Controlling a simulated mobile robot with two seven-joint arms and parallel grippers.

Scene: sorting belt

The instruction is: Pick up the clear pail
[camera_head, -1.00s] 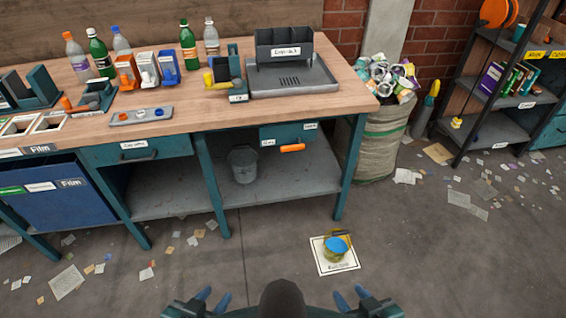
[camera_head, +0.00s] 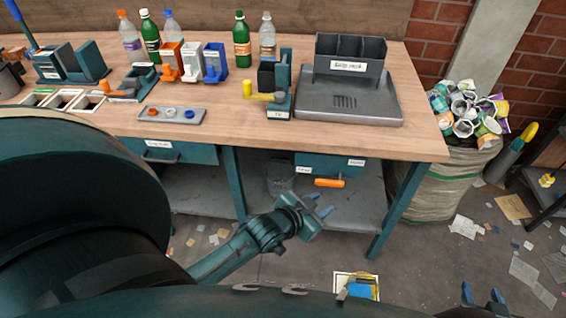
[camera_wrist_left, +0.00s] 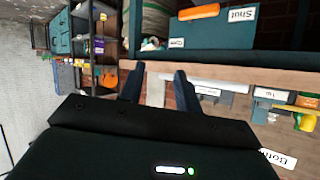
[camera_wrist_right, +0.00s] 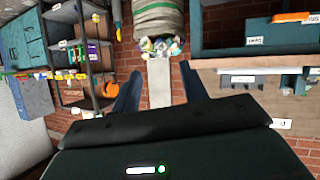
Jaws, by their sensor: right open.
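A grey, see-through-looking pail (camera_head: 280,178) stands on the lower shelf under the workbench, behind and slightly left of my left gripper in the head view. My left gripper (camera_head: 320,205) is raised in front of the bench, its fingers apart and empty, clear of the pail. The fingers also show apart in the left wrist view (camera_wrist_left: 158,85). My right gripper (camera_head: 481,294) is at the bottom right of the head view, open and empty; its fingers also show apart in the right wrist view (camera_wrist_right: 160,85). The pail does not show clearly in either wrist view.
A mat (camera_head: 345,278) with a yellow-and-blue item lies on the floor. A full sack (camera_head: 440,180) stands right.

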